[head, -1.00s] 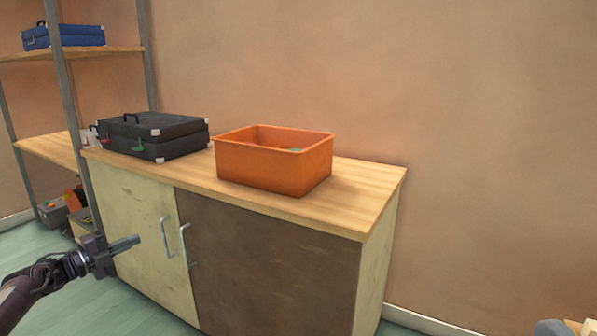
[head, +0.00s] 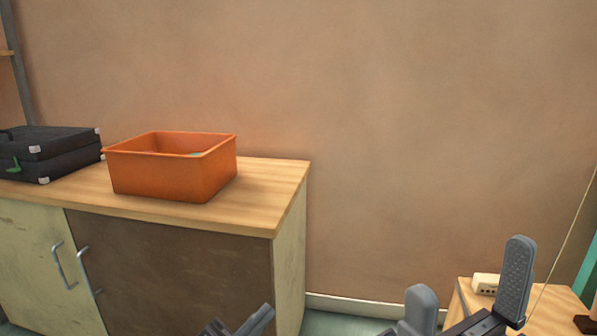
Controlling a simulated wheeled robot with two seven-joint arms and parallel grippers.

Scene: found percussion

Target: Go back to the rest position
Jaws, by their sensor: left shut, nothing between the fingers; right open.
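My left gripper (head: 250,318) shows at the bottom edge, in front of the cabinet's brown door, with its fingers together and nothing held. My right gripper (head: 468,285) stands at the bottom right with its two grey fingers pointing up and spread apart, nothing between them. Most of both arms is out of view. The orange bin (head: 165,177) sits on the wooden cabinet top (head: 262,195), apart from both grippers. A bit of something green just shows inside it.
A black case (head: 50,150) lies left of the bin, cut off by the picture edge. The cabinet (head: 170,270) has metal handles. At the right, a low wooden table (head: 555,303) bears a small cream box (head: 486,283), near my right gripper. Bare wall fills the back.

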